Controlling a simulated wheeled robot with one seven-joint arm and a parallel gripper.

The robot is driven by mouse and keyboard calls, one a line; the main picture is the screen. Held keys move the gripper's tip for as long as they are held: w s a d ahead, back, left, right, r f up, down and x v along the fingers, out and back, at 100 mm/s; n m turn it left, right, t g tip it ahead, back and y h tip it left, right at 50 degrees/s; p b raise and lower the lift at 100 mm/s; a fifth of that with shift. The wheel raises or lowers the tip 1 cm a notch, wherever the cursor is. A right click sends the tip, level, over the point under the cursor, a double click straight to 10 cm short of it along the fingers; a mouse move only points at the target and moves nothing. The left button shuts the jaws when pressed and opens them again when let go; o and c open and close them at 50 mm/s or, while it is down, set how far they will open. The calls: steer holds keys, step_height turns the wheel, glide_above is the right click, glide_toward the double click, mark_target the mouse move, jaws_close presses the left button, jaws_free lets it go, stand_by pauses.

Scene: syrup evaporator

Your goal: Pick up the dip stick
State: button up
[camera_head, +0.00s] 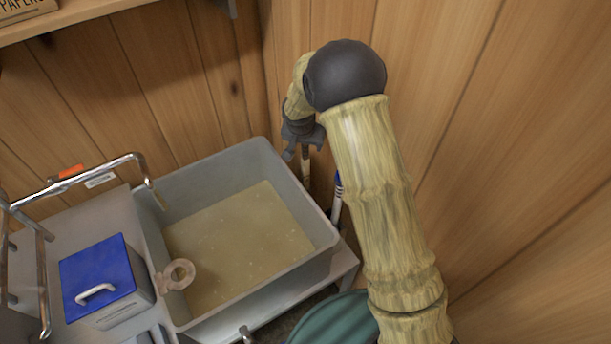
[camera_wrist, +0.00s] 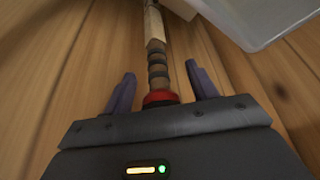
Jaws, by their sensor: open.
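The dip stick appears to be the pale wooden stick (camera_wrist: 157,60) with dark bands and a red collar. In the wrist view it runs between the two fingers of my gripper (camera_wrist: 160,84), with a gap on each side. In the head view my gripper (camera_head: 304,152) points down in the corner behind the grey basin, and part of the stick (camera_head: 305,169) shows below it. My gripper is open, with the stick between its fingers but not clamped. The stick's lower end is hidden behind the basin in the head view.
The grey basin (camera_head: 325,233) of cloudy liquid stands close in front of the stick. A blue-and-white rod (camera_head: 337,197) stands just right of the stick. Wooden walls (camera_head: 500,130) close in behind and right. A blue-lidded box (camera_head: 97,270) and metal rails (camera_head: 100,170) lie left.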

jaws_close()
steer(key=shift+r, duration=0.15)
step_height(320, 180, up, 18)
steer(key=b, duration=0.1)
stand_by(0.6)
stand_by(0.4)
